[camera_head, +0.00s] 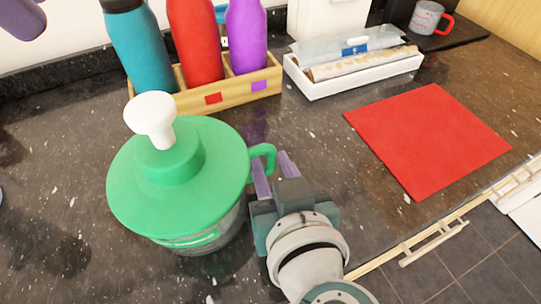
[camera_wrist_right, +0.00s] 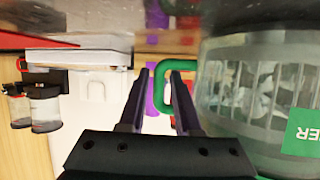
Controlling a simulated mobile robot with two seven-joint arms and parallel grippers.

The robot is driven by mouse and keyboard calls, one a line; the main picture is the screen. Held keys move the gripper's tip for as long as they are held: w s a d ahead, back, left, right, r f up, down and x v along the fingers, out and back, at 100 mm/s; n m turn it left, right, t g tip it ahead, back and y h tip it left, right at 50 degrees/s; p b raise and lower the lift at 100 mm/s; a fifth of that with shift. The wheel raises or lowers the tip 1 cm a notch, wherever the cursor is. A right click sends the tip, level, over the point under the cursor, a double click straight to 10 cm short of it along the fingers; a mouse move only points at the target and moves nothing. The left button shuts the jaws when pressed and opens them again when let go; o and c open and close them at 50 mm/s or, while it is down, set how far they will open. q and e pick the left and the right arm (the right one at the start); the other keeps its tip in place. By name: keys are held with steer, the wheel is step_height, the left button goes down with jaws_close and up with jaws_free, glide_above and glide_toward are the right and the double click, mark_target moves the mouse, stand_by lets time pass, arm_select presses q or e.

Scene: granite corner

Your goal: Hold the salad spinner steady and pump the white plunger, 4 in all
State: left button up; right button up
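The salad spinner (camera_head: 178,195) stands upright on the dark counter, with a green lid, a clear bowl and a green side handle (camera_head: 266,152). The white plunger (camera_head: 152,115) stands raised from the middle of the lid. My right gripper (camera_head: 274,172) is open at the handle, with its fingertips on either side of the handle's lower end. In the right wrist view the green handle (camera_wrist_right: 174,66) shows at and between the fingertips; I cannot tell whether they touch it. The bowl (camera_wrist_right: 255,95) is right of the fingers there. My left gripper is not in view.
A wooden crate (camera_head: 230,97) with teal, red and purple bottles stands behind the spinner. A white tray (camera_head: 352,77) with wrap boxes is right of it. A red mat (camera_head: 427,138) lies at right. A mug (camera_head: 427,18) stands at far right.

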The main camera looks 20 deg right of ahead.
steer(key=shift+w+d+f, duration=0.15)
steer(key=shift+w+f, duration=0.1)
steer(key=shift+w, duration=0.35)
jaws_close()
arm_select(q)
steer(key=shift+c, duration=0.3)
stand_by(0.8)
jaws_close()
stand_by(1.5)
